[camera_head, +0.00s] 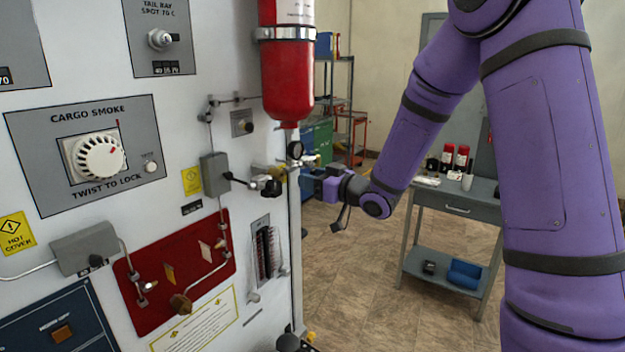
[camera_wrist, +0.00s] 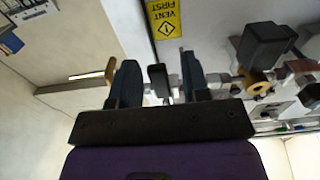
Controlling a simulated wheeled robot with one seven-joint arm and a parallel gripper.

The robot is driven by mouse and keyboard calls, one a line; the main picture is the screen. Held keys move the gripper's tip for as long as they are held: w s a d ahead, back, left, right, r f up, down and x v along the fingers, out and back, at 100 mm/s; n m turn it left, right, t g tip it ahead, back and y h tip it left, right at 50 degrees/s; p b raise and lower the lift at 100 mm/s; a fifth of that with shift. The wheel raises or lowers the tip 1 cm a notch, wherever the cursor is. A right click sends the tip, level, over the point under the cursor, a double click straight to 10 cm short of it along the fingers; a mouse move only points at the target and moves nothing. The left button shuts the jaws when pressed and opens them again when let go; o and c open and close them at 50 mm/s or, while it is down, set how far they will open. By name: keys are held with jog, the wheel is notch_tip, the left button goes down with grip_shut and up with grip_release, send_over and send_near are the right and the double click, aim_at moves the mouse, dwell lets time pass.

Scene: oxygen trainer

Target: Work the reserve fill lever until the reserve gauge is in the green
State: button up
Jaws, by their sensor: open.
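My gripper (camera_head: 310,180) is beside the panel's right edge, below the red cylinder. In the wrist view its two dark fingers (camera_wrist: 160,85) are apart, with a small black block-like part (camera_wrist: 157,77) in the gap between them. I cannot tell whether the fingers touch it. Silver fittings and a brass fitting (camera_wrist: 256,82) stand to its right. A black-knobbed lever-like part (camera_head: 271,187) shows left of the gripper; I cannot tell whether it is the reserve fill lever. A small round gauge (camera_head: 295,149) sits above the gripper. Its needle and any green band are too small to read.
The red cylinder (camera_head: 289,80) hangs above the gauge. A grey box (camera_head: 215,173) and yellow label (camera_head: 191,181) are on the panel to the left. A grey side table (camera_head: 450,205) stands behind my arm at the right. Open floor (camera_head: 350,285) lies between.

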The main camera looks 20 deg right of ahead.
grip_shut()
jog(key=shift+w+d+n, duration=0.15)
jog(key=shift+d+n, duration=0.05)
jog(key=shift+n, duration=0.5)
jog(key=shift+w+d+n, duration=0.15)
jog(key=shift+d+n, duration=0.05)
jog(key=shift+n, duration=0.5)
grip_release()
jog(key=shift+s+d, duration=0.1)
jog(key=v, duration=1)
jog(key=shift+s+d, duration=0.15)
jog(key=shift+s, duration=0.1)
